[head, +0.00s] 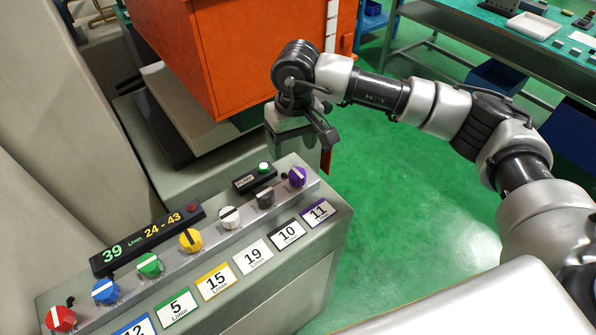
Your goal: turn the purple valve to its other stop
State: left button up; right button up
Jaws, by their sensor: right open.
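The purple valve (297,177) is a round knob with a pale pointer bar, at the far right end of the row of knobs on the grey console. A purple-edged card (319,212) reading 11 L/min lies in front of it. My right gripper (301,146) is open and empty. It hangs just above and behind the purple valve in the picture, apart from it as far as I can see. My left gripper is not in view.
Black, white, yellow, green, blue and red (61,319) knobs continue the row leftward. A display (148,238) reads 39 and 24-43. A pump box (254,177) with a lit green button stands behind. An orange cabinet (245,50) rises behind my gripper.

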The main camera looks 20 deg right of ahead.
aim_at(298, 173)
jog(key=shift+h, duration=0.4)
jog(key=f+p, duration=0.1)
jog(key=f, duration=0.2)
jog(key=d+f+p, duration=0.1)
jog(key=f, duration=0.2)
jog(key=f+p, duration=0.1)
jog(key=f, duration=0.2)
jog(key=shift+w+d+f+p, duration=0.15)
jog(key=shift+w+f+p, duration=0.05)
jog(key=shift+p, duration=0.2)
jog(key=shift+f, duration=0.5)
jog(key=shift+c, duration=0.2)
